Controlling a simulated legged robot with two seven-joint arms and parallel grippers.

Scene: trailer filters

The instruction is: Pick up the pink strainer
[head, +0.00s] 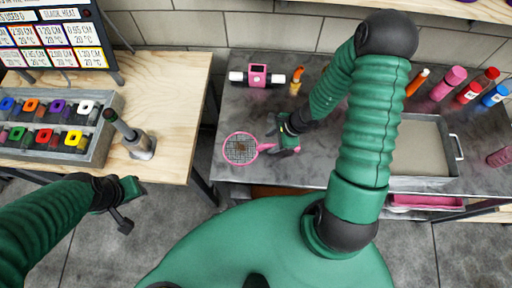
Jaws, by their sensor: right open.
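The pink strainer (240,148) lies on the grey metal table near its left front edge, its round mesh to the left and its handle pointing right. Something brown shows at its mesh. My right gripper (284,148) is open at the strainer's handle end. It hides part of the handle, and I cannot tell whether the fingers touch it. My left gripper (126,203) hangs over the floor in front of the wooden table, far from the strainer. Its jaw opening is unclear.
A pink device (258,76) and several coloured bottles stand along the back of the metal table (225,110). A grey tray (420,146) sits to the right. The wooden table (165,85) bears a rack (98,140) of coloured pieces and a small upright tool (137,142).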

